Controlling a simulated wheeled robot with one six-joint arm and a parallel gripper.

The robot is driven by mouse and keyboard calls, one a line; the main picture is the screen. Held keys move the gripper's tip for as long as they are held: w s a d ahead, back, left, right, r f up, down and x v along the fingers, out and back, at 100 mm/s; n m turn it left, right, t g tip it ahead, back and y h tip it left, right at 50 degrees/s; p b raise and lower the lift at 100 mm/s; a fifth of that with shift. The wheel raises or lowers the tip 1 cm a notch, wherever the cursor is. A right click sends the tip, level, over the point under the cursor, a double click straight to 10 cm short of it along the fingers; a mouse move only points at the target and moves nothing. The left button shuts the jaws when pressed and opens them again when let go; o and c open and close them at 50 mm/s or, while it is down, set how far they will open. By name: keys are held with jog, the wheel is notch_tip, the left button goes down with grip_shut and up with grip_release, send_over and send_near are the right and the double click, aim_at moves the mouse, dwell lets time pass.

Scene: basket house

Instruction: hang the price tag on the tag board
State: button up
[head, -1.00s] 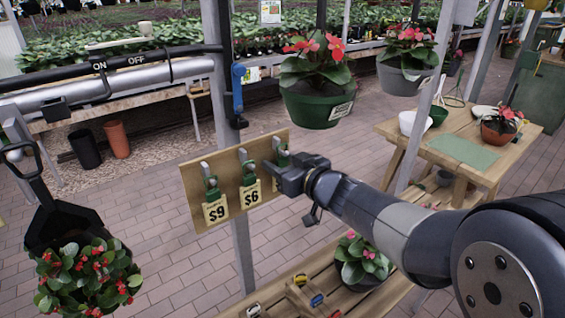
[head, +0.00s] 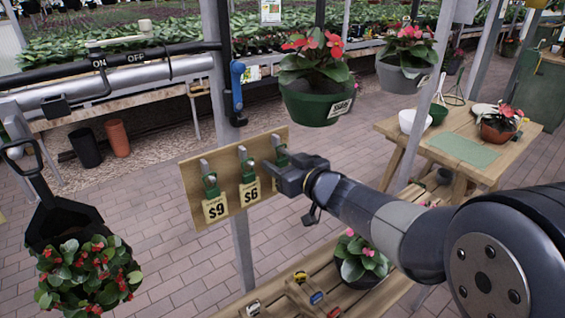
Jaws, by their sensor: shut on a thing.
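The tag board (head: 235,182) is a wooden panel fixed to a grey post, with a row of metal hooks. A $9 price tag (head: 215,209) hangs from the left hook on a green clip, and a $6 price tag (head: 250,192) hangs from the middle one. A green clip (head: 281,157) shows at the right hook. My gripper (head: 283,178) is at the board's right end, just beside and below that clip. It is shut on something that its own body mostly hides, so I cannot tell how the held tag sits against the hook.
A wooden bench (head: 325,285) with small coloured items and a potted plant (head: 360,262) stands below my arm. A hanging green pot (head: 318,103) is above the board. A potting table (head: 400,130) stands at right.

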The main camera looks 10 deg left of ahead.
jog(key=shift+f, duration=0.2)
jog(key=o, duration=0.8)
jog(key=shift+o, duration=0.2)
jog(key=shift+s, duration=0.2)
jog(key=v, duration=1)
jog(key=shift+d+r+p, duration=0.15)
jog(key=shift+d+p, duration=0.25)
jog(key=shift+p, duration=0.05)
jog(key=shift+w, duration=0.1)
jog(key=b+x, duration=0.1)
jog(key=x, duration=0.9)
jog(key=shift+w+a, duration=0.1)
jog(key=shift+a, duration=0.35)
jog(key=shift+d, duration=0.15)
